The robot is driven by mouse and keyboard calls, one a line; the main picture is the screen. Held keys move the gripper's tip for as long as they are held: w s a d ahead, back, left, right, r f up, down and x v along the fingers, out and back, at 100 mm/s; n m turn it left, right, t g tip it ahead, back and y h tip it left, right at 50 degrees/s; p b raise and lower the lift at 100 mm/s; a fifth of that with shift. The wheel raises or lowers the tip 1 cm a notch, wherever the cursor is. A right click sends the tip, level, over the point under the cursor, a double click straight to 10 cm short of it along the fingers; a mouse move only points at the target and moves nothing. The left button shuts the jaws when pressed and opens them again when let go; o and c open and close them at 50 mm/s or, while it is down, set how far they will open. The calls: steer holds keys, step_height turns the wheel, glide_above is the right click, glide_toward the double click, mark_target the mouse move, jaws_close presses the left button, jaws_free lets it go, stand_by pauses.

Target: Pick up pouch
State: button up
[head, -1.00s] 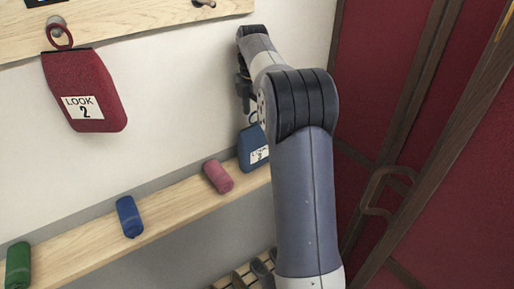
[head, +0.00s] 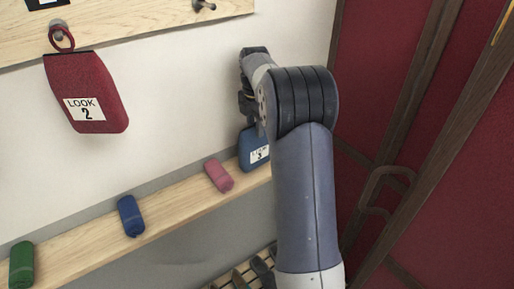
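A blue pouch (head: 250,143) with a white label reading 3 sits at the right end of the wooden shelf, partly hidden behind my arm. My gripper (head: 247,110) is just above it, at the pouch's top. The gripper is small and dark here, and my arm covers part of it. I cannot tell whether its fingers are open or shut, or whether they touch the pouch's loop. A red pouch (head: 88,85) labelled LOOK 2 hangs by its loop from a peg on the wooden rail.
The wooden shelf (head: 90,238) also bears a pink roll (head: 219,176), a blue roll (head: 130,216) and a green roll (head: 22,265). An empty peg (head: 203,5) juts from the rail (head: 140,18). A dark red panelled door (head: 440,170) with a handle stands close on the right. A slatted rack (head: 243,275) is below.

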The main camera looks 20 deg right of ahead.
jaws_close()
stand_by(0.4)
